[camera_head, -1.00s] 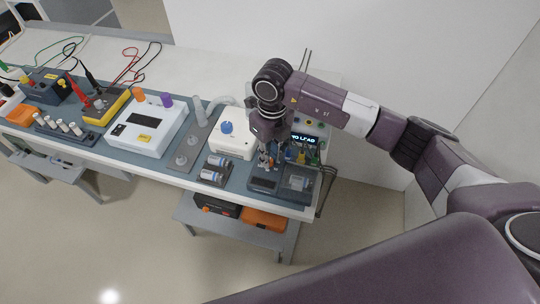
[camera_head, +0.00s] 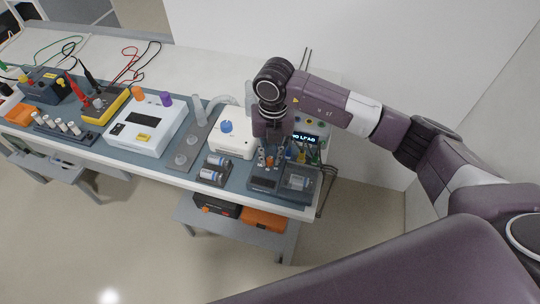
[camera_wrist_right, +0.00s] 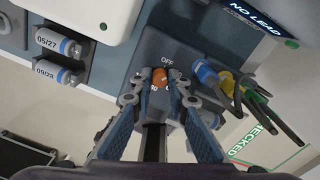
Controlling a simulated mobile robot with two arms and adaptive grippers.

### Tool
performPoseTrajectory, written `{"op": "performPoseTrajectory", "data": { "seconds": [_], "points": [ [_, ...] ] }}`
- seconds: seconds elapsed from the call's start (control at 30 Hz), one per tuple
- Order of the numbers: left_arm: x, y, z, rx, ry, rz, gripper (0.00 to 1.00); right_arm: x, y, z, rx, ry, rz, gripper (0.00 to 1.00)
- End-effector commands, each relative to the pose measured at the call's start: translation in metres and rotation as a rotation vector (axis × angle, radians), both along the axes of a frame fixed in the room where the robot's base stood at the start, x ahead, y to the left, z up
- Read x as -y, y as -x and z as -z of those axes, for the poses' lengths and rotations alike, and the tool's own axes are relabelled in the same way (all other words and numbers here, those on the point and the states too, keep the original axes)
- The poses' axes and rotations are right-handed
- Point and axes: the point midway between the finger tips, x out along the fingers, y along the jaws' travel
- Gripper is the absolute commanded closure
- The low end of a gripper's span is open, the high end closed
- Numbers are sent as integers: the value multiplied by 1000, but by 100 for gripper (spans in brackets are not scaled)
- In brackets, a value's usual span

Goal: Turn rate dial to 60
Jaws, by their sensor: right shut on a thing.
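My right gripper (camera_wrist_right: 160,88) is shut on an orange dial (camera_wrist_right: 160,76) on top of a dark grey box (camera_wrist_right: 150,45). The fingers point at the box, one on each side of the dial. The word OFF is printed above the dial, and a partly hidden number shows at its lower left. In the head view, my right gripper (camera_head: 271,147) comes down over the dark box (camera_head: 260,182) at the right end of the bench, and only a little orange shows below the fingers. The dial's exact setting is unclear. My left gripper is out of view.
Blue, yellow and green plugs with cables (camera_wrist_right: 225,82) are close right of the gripper. A NO LEAD display (camera_head: 304,138) stands behind.

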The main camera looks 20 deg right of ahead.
Motion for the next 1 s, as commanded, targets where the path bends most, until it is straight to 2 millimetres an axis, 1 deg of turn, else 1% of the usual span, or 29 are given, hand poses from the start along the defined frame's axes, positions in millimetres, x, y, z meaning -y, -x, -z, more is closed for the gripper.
{"op": "performPoseTrajectory", "data": {
  "seconds": [0.5, 1.0],
  "points": [
    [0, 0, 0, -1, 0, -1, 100, 0, 0, -2, 2, 0, 492, 100],
    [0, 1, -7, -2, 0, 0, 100, -1, -1, -3, 2, -1, 968, 100]
  ]
}}
